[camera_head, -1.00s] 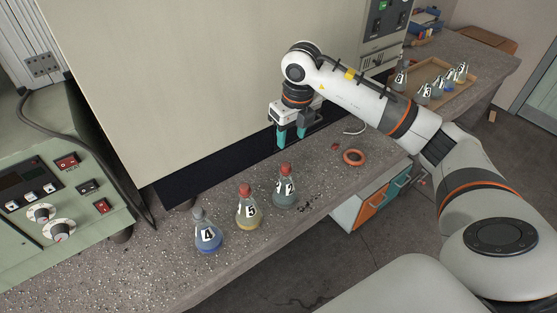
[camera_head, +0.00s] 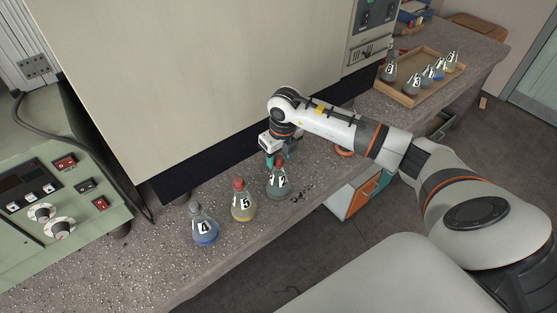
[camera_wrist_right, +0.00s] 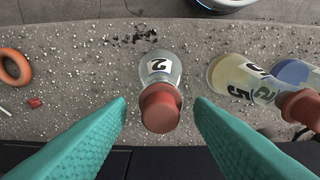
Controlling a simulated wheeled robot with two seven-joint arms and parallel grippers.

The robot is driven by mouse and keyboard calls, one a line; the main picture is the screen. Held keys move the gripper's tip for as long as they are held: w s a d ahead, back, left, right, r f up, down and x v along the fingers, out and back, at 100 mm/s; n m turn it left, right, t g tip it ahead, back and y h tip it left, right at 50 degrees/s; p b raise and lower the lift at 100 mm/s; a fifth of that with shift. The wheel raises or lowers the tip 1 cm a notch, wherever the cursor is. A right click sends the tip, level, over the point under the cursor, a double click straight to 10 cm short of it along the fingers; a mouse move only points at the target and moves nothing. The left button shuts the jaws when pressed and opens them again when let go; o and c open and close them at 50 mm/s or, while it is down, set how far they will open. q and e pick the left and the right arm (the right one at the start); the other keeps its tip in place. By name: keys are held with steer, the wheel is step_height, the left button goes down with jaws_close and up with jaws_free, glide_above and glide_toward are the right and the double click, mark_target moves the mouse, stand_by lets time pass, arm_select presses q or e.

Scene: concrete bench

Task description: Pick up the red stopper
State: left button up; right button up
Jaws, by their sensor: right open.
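A red stopper (camera_head: 280,161) sits in the neck of the flask labelled 2 (camera_head: 279,186), which stands upright on the bench. In the right wrist view the stopper (camera_wrist_right: 160,108) appears between the two teal fingertips with a gap on each side. My right gripper (camera_head: 271,160) is open, pointing down, right by this stopper; the head view does not show whether the fingers are level with it. A second red stopper (camera_head: 239,184) tops the yellow flask labelled 5 (camera_head: 244,207). My left gripper is not in view.
A blue flask labelled 4 (camera_head: 205,232) stands at the left of the row. An orange ring (camera_wrist_right: 14,67) and a small red piece (camera_wrist_right: 35,103) lie on the bench. A wooden tray (camera_head: 400,97) with several flasks is farther right. A large cabinet (camera_head: 200,80) stands behind.

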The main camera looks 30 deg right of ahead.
jaws_close()
steer(key=shift+r, duration=0.15)
